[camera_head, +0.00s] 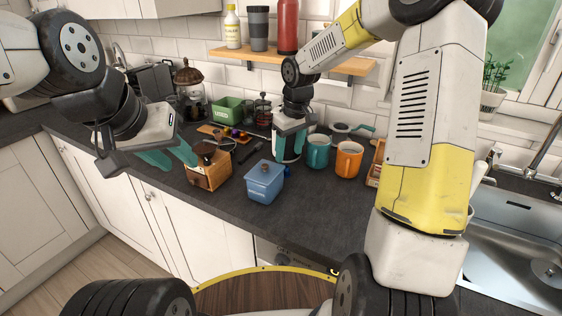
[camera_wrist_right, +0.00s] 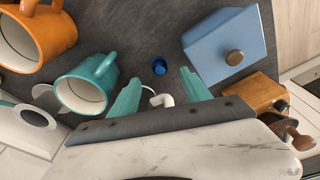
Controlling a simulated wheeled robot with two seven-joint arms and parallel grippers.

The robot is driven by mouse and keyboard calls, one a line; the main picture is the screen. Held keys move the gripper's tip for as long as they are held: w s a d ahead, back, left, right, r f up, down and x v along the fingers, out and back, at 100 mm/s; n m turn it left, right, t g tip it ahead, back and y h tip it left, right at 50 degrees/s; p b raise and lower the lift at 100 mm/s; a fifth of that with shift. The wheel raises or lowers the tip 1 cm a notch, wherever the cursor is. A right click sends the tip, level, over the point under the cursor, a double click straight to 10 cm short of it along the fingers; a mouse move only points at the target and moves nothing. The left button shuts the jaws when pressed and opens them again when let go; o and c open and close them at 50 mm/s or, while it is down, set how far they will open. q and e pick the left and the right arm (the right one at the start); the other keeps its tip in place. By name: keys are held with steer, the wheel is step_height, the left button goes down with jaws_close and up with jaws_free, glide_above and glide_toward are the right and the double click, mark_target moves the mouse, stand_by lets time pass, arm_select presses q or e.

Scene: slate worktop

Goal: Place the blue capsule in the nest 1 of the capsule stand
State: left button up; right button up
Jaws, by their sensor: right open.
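The blue capsule (camera_wrist_right: 160,66) lies on the dark worktop in the right wrist view, just beyond and between the fingertips of my right gripper (camera_wrist_right: 161,82). My left gripper (camera_head: 176,160) is open and empty, near the wooden grinder.
A blue lidded box (camera_head: 265,184) and a wooden grinder (camera_head: 208,170) stand at the front. A teal mug (camera_head: 318,153) and an orange mug (camera_head: 349,160) stand right of my right gripper. A green box (camera_head: 227,110) is at the back. The sink (camera_head: 515,250) is far right.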

steer(key=f, duration=0.2)
steer(key=w+f, duration=0.1)
steer(key=f, duration=0.3)
steer(key=shift+w+a+f, duration=0.15)
steer(key=shift+a+f, duration=0.15)
steer(key=shift+a, duration=0.1)
jaws_close()
